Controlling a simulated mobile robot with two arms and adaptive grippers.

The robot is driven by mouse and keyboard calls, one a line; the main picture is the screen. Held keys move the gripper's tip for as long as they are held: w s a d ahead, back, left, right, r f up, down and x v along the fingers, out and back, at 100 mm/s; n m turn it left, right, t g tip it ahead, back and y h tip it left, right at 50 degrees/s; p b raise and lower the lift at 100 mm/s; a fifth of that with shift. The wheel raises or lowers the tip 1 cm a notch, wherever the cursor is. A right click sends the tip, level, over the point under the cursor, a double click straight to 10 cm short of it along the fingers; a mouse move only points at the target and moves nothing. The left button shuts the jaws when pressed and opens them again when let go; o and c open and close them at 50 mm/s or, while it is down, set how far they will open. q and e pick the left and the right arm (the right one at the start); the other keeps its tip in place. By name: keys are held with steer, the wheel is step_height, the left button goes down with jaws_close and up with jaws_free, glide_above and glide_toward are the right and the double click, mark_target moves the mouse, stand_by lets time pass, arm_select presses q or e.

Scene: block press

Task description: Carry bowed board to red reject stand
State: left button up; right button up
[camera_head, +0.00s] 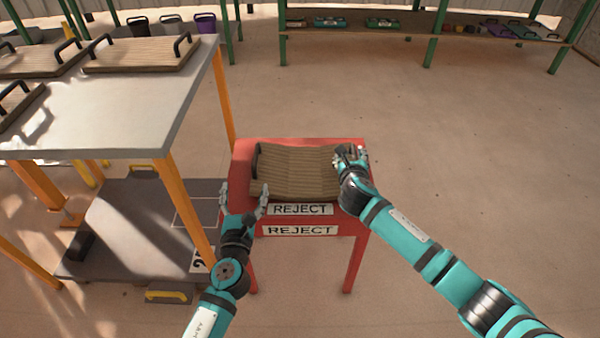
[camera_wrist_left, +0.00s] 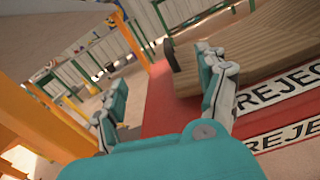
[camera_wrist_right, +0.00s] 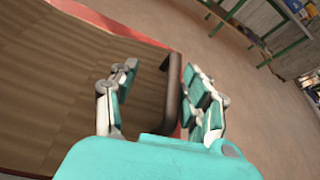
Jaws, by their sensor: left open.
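The bowed board (camera_head: 300,172) is wooden, curved, and rests on the red reject stand (camera_head: 358,250). It has a dark handle at each end. My left gripper (camera_head: 245,196) is open and empty at the board's front left corner, apart from the left handle (camera_head: 254,160). In the left wrist view that handle (camera_wrist_left: 171,56) lies beyond the fingers (camera_wrist_left: 165,98). My right gripper (camera_head: 350,158) is at the board's right end. In the right wrist view its fingers (camera_wrist_right: 160,98) are spread on either side of the right handle (camera_wrist_right: 172,95), with gaps showing.
A grey table (camera_head: 110,105) with more handled boards (camera_head: 140,54) stands at the left on orange legs. A low dark platform (camera_head: 120,235) is below it. Green-legged shelves (camera_head: 400,50) are at the back. Open floor (camera_head: 480,150) lies to the right.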

steer(key=o, duration=0.5)
steer(key=shift+o, duration=0.2)
steer(key=d+v, duration=0.1)
steer(key=v, duration=1.1)
steer(key=shift+a, duration=0.4)
